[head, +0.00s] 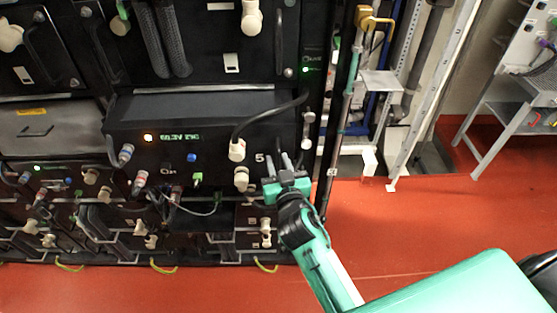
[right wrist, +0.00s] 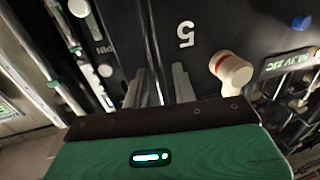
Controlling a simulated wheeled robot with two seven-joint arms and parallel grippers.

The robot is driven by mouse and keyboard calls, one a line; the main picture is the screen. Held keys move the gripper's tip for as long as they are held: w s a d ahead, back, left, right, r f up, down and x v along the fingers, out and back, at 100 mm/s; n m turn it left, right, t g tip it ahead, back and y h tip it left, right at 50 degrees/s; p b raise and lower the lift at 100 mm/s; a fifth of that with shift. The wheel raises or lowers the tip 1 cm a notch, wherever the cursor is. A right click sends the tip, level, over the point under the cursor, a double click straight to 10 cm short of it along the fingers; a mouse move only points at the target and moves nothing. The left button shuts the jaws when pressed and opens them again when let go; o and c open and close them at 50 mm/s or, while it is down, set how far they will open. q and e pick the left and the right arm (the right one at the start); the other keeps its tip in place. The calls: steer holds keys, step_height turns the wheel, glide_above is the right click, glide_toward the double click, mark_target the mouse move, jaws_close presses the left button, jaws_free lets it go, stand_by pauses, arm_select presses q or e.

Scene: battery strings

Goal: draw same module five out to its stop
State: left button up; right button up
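Module five (head: 215,118) is a wide black box in the rack with a lit green display and an orange light. Part of its top shows. Its front, with the white "5", fills much of the right wrist view (right wrist: 215,60). A dark upright handle-like bar (right wrist: 152,50) stands on this front, left of the "5" there. My right gripper (head: 285,164) is at the front's right end. In the right wrist view its two grey fingers (right wrist: 158,88) stand apart, with the dark bar seen between them. Contact cannot be told. My left gripper is not in view.
A cream plug with a black cable (head: 237,150) sits on the module's front, and another cream connector (head: 241,179) is below it. A rack post (head: 335,140) stands just right. More modules with cables lie above and below. Red floor (head: 400,230) is open at right.

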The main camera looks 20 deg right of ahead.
steer(key=shift+c, duration=0.5)
jaws_close()
stand_by(1.0)
